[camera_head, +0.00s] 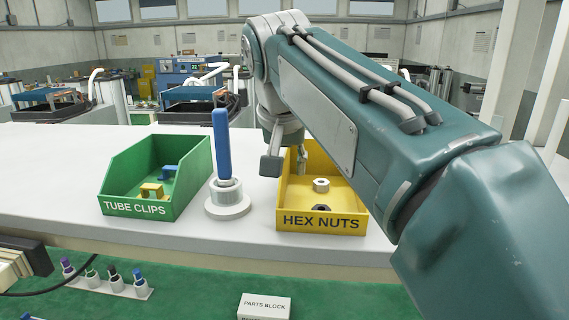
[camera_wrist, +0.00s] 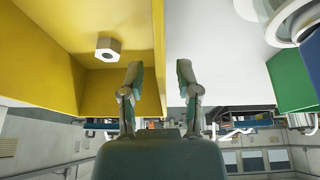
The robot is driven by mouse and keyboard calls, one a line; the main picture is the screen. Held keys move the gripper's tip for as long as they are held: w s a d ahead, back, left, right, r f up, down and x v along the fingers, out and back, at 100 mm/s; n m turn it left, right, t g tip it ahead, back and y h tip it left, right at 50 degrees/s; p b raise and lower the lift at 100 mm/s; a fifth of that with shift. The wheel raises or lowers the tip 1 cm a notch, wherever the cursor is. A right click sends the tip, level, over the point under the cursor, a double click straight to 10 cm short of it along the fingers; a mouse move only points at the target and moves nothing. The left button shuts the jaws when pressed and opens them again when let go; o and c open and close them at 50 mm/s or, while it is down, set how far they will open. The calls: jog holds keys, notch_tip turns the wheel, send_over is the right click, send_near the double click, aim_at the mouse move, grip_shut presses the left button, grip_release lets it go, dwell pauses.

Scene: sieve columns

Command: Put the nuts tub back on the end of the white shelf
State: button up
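The yellow tub labelled HEX NUTS (camera_head: 321,221) stands upright on the white shelf (camera_head: 55,185), to the right of the green tub. Two nuts show inside it, one pale (camera_head: 321,185) and one dark. My gripper (camera_head: 286,163) is at the tub's left wall, towards its rear. In the wrist view my gripper (camera_wrist: 160,78) is open, with one finger over the inside of the yellow tub (camera_wrist: 40,60) and the other outside its wall, over the white surface. Gaps show between the fingers and the wall. My arm hides the tub's right rear part.
A green TUBE CLIPS tub (camera_head: 137,208) stands at the left. Between the tubs is a round pale stand (camera_head: 227,198) with an upright blue rod (camera_head: 221,145). Below the shelf are a PARTS BLOCK box (camera_head: 264,306) and a rack of small bottles (camera_head: 114,282). The shelf's left part is clear.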

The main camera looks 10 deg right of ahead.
jog(key=shift+d, duration=0.15)
jog(key=shift+r, duration=0.2)
jog(key=v, duration=1.1)
jog(key=shift+s+a+r, duration=0.2)
jog(key=shift+r, duration=0.1)
jog(key=shift+s, duration=0.1)
